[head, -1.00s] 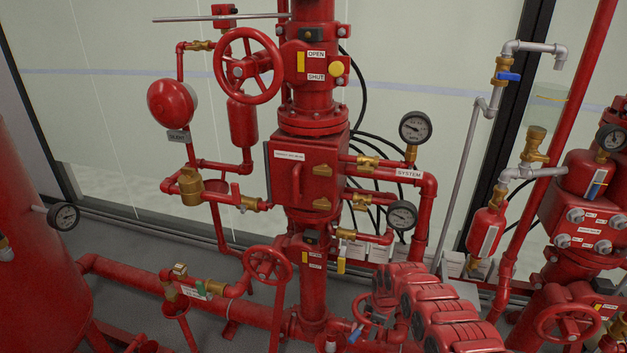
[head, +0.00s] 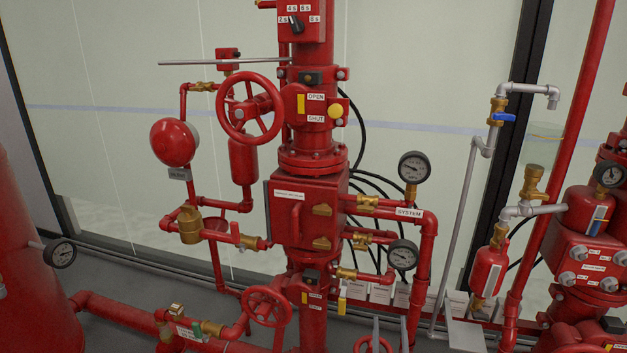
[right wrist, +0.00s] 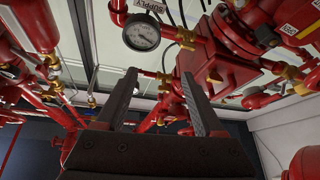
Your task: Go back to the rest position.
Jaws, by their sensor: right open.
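My right gripper (head: 390,334) shows at the bottom edge of the head view, only its two grey fingertips, upright and apart. In the right wrist view the same gripper (right wrist: 159,78) has its two dark fingers spread wide with nothing between them. Its fingers point toward the red valve box (right wrist: 215,60) and the pipework beyond. In the head view the fingertips are below and right of the red valve box (head: 305,215), in front of the lower pipes. I cannot tell whether they touch anything. My left gripper is not in view.
A red handwheel (head: 249,107), a bell (head: 174,142) and two gauges (head: 413,166) stand out from the central riser. A lower handwheel (head: 267,306) is left of my fingertips. A red tank (head: 25,260) stands left; more valves (head: 590,260) stand right.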

